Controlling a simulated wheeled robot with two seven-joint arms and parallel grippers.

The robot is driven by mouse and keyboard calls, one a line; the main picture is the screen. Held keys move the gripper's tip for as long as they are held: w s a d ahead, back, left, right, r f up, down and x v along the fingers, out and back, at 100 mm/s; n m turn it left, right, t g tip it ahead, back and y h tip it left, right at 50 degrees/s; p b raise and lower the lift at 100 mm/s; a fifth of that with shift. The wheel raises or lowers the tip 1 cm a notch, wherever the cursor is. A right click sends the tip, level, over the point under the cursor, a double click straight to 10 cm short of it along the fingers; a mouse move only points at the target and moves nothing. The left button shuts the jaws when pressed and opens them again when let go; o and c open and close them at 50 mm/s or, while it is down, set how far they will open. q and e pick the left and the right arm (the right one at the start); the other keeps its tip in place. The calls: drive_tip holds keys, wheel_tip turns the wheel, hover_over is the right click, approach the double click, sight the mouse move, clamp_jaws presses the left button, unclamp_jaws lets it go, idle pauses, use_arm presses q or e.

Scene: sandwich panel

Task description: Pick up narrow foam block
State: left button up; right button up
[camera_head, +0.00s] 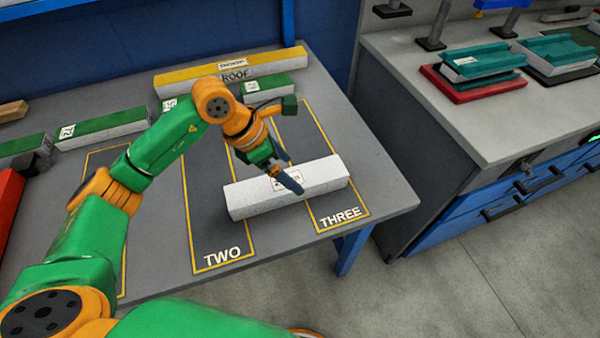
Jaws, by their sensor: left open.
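A long white foam block (325,178) with a label on top lies across the zones marked TWO and THREE on the grey table; I take it to be the narrow foam block. My left gripper (286,169) is open at the middle of this block. One finger shows in front of the label and the other towards the back edge. The fingers partly hide the label, and I cannot tell whether they touch the block. My right gripper is not in view.
Green-topped blocks (100,127) lie at the left and back. A red object (9,200) is at the left edge. A second bench (450,115) at the right holds teal parts (480,62).

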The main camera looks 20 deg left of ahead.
use_arm(q)
drive_tip(key=shift+w+a+f+y, duration=0.15)
drive_tip(key=shift+a+y, duration=0.35)
drive_tip(key=shift+a, duration=0.65)
drive_tip(key=shift+s+f, duration=0.25)
drive_tip(key=f+p, duration=0.1)
drive_tip(key=d+f, duration=0.1)
drive_tip(key=shift+s+f+p, duration=0.1)
drive_tip(key=shift+f+p, duration=0.2)
drive_tip(key=shift+p, duration=0.1)
drive_tip(key=x, duration=0.3)
drive_tip(key=shift+w+a+f, duration=0.15)
drive_tip(key=shift+w, duration=0.1)
drive_tip(key=shift+s, duration=0.1)
drive_tip(key=c, duration=1.2)
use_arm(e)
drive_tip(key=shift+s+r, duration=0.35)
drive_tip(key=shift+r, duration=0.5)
